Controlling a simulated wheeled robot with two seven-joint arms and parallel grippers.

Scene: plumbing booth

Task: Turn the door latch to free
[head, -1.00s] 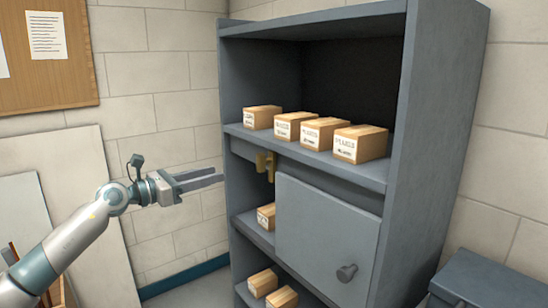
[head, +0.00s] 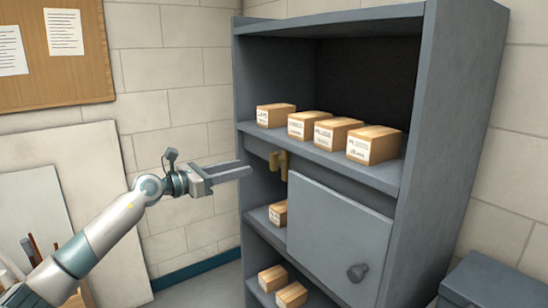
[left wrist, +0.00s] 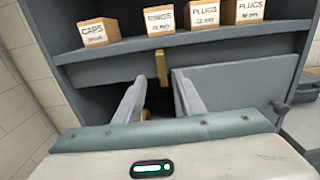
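The brass-coloured door latch (head: 283,164) hangs below the upper shelf, by the top left corner of the grey cabinet door (head: 335,235). In the left wrist view the latch (left wrist: 161,68) is a narrow upright bar, seen ahead between the finger lines. My left gripper (head: 243,170) is open and empty, with its fingers pointing at the cabinet. In the head view its tips overlap the cabinet's left edge, left of the latch and apart from it. Both open fingers show in the left wrist view (left wrist: 160,80). My right gripper is not in view.
The door has a dark round knob (head: 357,272) at its lower right. Several labelled boxes (head: 310,125) stand on the upper shelf (head: 340,160) above the latch. More boxes sit on lower shelves. A grey bin (head: 485,280) stands at the right. Boards lean on the left wall.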

